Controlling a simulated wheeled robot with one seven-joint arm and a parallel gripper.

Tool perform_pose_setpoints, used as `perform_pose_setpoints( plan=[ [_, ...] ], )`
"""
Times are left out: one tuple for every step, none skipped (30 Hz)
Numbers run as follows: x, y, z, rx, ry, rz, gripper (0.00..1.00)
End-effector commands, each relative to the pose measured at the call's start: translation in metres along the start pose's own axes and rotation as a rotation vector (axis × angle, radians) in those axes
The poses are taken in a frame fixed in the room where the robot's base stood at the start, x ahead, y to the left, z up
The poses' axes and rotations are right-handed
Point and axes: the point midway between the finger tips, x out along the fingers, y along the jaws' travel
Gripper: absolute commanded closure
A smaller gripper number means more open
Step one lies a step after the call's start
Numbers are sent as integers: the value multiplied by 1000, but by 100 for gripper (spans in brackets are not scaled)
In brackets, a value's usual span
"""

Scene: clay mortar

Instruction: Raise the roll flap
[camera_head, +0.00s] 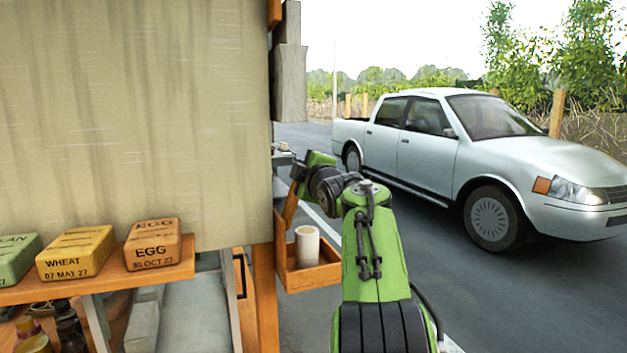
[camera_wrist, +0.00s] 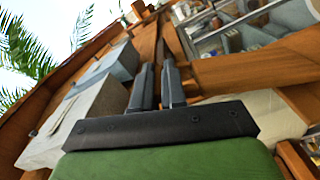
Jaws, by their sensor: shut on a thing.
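The roll flap (camera_head: 130,120) is a beige cloth panel that hangs down across the left of the head view. Its lower edge is near the shelf with the labelled blocks. My arm reaches past the flap's right edge, and my gripper is hidden there in the head view. In the wrist view my gripper (camera_wrist: 158,75) has its two dark fingers close together, shut on a narrow brown wooden-looking part (camera_wrist: 159,50). I cannot tell how this part joins the flap.
A wooden shelf (camera_head: 108,283) bears green, yellow and orange labelled blocks. A small wooden box (camera_head: 312,277) with a pale cup (camera_head: 307,246) is beside my arm. Grey blocks (camera_head: 290,80) are at the flap's right edge. A silver pickup (camera_head: 430,155) stands on the road to the right.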

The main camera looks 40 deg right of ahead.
Motion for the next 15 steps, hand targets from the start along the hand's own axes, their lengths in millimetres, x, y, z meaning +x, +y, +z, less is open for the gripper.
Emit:
perform_pose_setpoints(
  plan=[
    [0, 0, -5, -29, 3, 3, 100],
    [0, 0, -7, -45, 2, 3, 100],
    [0, 0, -10, -65, 2, 3, 100],
    [0, 0, -12, -79, 2, 3, 100],
    [0, 0, -13, -92, 2, 3, 100],
    [0, 0, -15, -107, 2, 3, 100],
    [0, 0, -17, -117, 2, 3, 100],
    [0, -1, -18, -127, 2, 2, 100],
    [0, -1, -20, -137, 2, 2, 100],
    [0, -1, -20, -143, 2, 2, 100],
    [0, -1, -21, -149, 1, 2, 100],
    [0, -1, -22, -156, 1, 2, 100],
    [0, -1, -22, -160, 1, 2, 100],
    [0, -1, -23, -164, 1, 2, 100],
    [0, -1, -23, -167, 1, 2, 100]
  ],
)
